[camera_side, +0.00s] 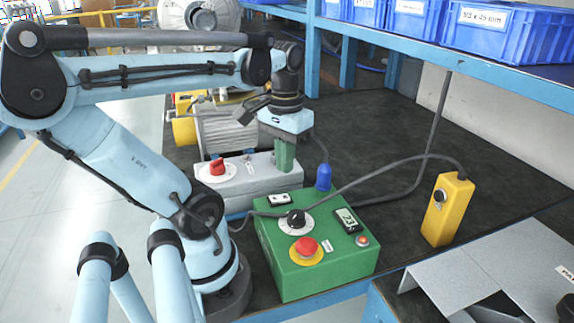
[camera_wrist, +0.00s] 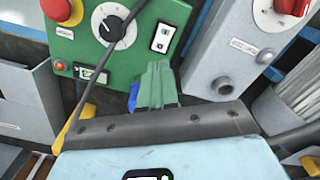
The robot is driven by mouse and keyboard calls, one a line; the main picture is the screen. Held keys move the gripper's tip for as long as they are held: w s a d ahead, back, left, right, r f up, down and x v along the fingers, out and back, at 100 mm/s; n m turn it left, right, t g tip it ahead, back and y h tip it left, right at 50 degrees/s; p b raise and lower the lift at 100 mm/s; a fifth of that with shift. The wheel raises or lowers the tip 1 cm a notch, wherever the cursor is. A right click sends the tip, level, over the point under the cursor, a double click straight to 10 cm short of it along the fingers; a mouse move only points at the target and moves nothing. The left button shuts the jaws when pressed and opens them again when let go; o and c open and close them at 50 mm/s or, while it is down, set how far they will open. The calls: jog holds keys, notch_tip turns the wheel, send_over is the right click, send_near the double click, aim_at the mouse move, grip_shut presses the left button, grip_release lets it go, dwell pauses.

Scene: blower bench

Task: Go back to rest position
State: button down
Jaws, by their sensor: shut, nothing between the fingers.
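My gripper (camera_side: 285,168) has green fingers that point down and are shut with nothing between them. In the side view it hangs just behind the green control box (camera_side: 318,262), in front of the grey box (camera_side: 250,182). I cannot tell whether the fingertips touch anything. In the wrist view the shut fingers (camera_wrist: 156,70) show beside the green control box (camera_wrist: 112,62), near its white switch plate (camera_wrist: 162,37). The green box carries a black dial (camera_side: 296,217), a red emergency button (camera_side: 306,246) and a small display (camera_side: 347,219).
A grey box with a red knob (camera_side: 217,167) stands left of my gripper. A motor (camera_side: 225,130) sits behind it. A yellow pendant (camera_side: 447,210) stands at right, with a cable crossing over the green box. A shelf with blue bins (camera_side: 485,25) overhangs the back. The dark bench right of centre is mostly clear.

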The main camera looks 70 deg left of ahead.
jog(key=shift+r, duration=0.3)
jog(key=w+d+m+t, duration=0.2)
jog(key=w+d, duration=0.1)
jog(key=w+d+f+m+t, duration=0.1)
jog(key=w+d+m+t, duration=0.1)
jog(key=w+d, duration=0.1)
jog(key=w+d+f+m+t, duration=0.1)
jog(key=w+d+m+t, duration=0.1)
jog(key=w+d+t, duration=0.1)
jog(key=shift+w+d+f, duration=0.15)
jog(key=shift+w+d, duration=0.15)
jog(key=shift+d, duration=0.3)
jog(key=shift+w+d+f, duration=0.1)
jog(key=shift+w+d, duration=0.2)
jog(key=shift+d, duration=0.3)
